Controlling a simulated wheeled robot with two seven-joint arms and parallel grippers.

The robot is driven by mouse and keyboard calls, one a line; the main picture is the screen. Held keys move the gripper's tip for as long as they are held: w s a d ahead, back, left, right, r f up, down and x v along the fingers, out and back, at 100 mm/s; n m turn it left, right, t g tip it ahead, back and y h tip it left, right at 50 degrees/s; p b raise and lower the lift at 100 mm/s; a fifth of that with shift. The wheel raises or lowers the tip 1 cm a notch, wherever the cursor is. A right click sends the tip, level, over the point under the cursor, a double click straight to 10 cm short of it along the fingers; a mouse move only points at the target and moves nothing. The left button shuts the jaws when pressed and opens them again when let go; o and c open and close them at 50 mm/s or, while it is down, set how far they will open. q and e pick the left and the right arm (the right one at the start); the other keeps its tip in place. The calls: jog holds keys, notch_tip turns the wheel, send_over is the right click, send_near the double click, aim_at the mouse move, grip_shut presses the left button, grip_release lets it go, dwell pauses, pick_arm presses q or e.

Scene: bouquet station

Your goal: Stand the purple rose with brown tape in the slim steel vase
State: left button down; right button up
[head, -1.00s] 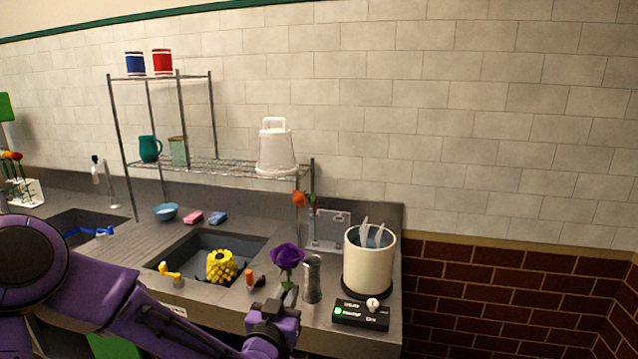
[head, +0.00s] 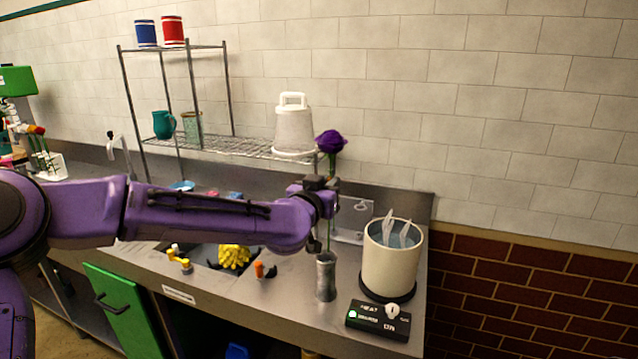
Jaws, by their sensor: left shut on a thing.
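The purple rose (head: 330,141) is upright, its bloom above my left gripper (head: 322,185). The gripper is shut on its stem. The slim steel vase (head: 326,278) stands on the counter below the gripper. A thin green stem shows between the gripper and the vase mouth; I cannot tell whether its end is inside the vase or just above it. The brown tape cannot be made out; the gripper may cover it. My right gripper is not in view.
A cream pot (head: 391,262) with pale utensils stands right of the vase, behind a black control box (head: 378,320). A wire shelf (head: 240,146) with a white lidded bucket (head: 293,125) is behind my arm. The sink holding a yellow object (head: 234,257) is to the left.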

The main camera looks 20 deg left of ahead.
pick_arm(q)
notch_tip(320, 180, down, 10)
jog(key=b, duration=0.7)
jog(key=shift+a, duration=0.25)
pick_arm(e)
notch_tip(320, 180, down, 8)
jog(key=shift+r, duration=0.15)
pick_arm(q)
jog(key=shift+f, duration=0.15)
jog(key=shift+f+b, duration=1.1)
jog(key=shift+f, duration=0.15)
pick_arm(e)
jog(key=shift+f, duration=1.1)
pick_arm(q)
jog(key=shift+c, duration=2)
grip_release()
